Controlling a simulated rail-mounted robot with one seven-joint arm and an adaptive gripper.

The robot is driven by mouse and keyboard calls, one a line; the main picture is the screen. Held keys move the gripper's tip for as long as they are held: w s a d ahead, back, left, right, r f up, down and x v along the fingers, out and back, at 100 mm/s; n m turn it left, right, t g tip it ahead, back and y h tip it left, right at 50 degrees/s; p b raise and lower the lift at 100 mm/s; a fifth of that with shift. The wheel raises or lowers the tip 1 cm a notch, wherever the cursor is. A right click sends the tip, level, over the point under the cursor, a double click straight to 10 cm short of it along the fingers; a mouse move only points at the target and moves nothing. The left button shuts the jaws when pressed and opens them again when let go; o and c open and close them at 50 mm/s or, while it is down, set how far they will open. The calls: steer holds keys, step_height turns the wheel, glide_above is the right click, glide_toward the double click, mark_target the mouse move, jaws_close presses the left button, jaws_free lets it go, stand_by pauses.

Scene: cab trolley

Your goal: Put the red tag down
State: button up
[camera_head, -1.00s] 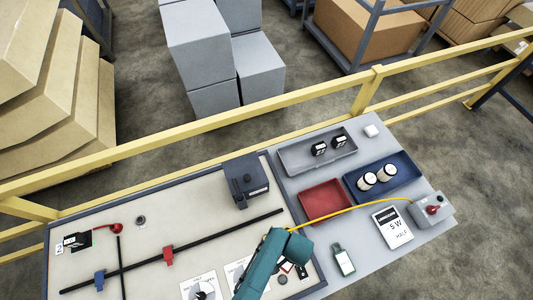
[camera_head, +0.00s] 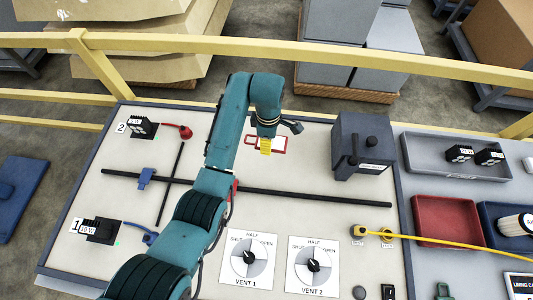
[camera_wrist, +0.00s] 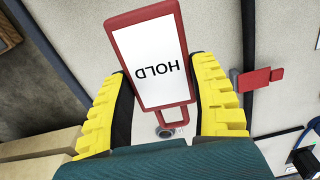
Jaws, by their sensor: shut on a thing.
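The red tag (camera_wrist: 150,60) has a white face reading HOLD and a narrow loop at one end. It lies between the yellow fingers of my gripper (camera_wrist: 165,115) in the wrist view, and they are shut on it. In the head view the tag (camera_head: 280,146) shows beside my gripper (camera_head: 265,146), above the upper part of the pale panel (camera_head: 320,135). A small round grey peg (camera_wrist: 165,132) shows by the tag's loop. I cannot tell whether the loop is around the peg or whether the tag touches the panel.
A dark box with a lever (camera_head: 360,148) stands right of my gripper. A long black bar (camera_head: 310,197) crosses the panel below, with a blue clip (camera_head: 146,178) and a red clip (camera_wrist: 258,79). Two vent dials (camera_head: 248,258) lie lower. A red tray (camera_head: 448,220) stands right.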

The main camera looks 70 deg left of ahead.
steer(key=shift+s+a+f+n, duration=0.25)
steer(key=shift+a+f+n, duration=0.05)
steer(key=shift+a, duration=0.05)
step_height(320, 180, down, 9)
steer(key=b, duration=0.2)
steer(key=shift+f+b, duration=0.2)
steer(key=shift+b, duration=0.15)
steer(key=shift+r, duration=0.1)
steer(key=o, duration=1.1)
step_height(320, 180, up, 12)
steer(key=p, duration=0.3)
